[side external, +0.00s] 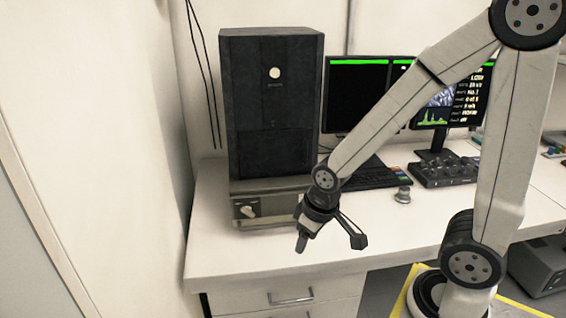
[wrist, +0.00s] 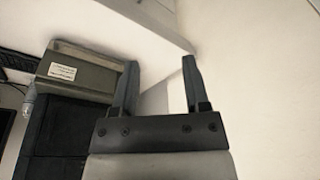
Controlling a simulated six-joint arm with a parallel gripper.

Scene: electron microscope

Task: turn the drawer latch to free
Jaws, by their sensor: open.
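The drawer latch appears to be the pale knob (side external: 248,210) on the front of the low grey base unit (side external: 282,204) under the black tower. Its exact turn angle is too small to read. My gripper (side external: 302,240) hangs to the right of the knob, in front of the base unit and apart from it. In the wrist view my gripper (wrist: 160,64) is open, with nothing between its fingers. A grey-green box with a white label (wrist: 62,71) lies left of the fingers there. I cannot tell whether the latch shows in that view.
The black tower (side external: 271,100) stands on the base unit. The keyboard (side external: 375,177), a small round metal part (side external: 403,194) and a control panel (side external: 445,172) lie to its right. A wall (side external: 95,120) is close on the left. The white desk (side external: 235,258) is clear along its front.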

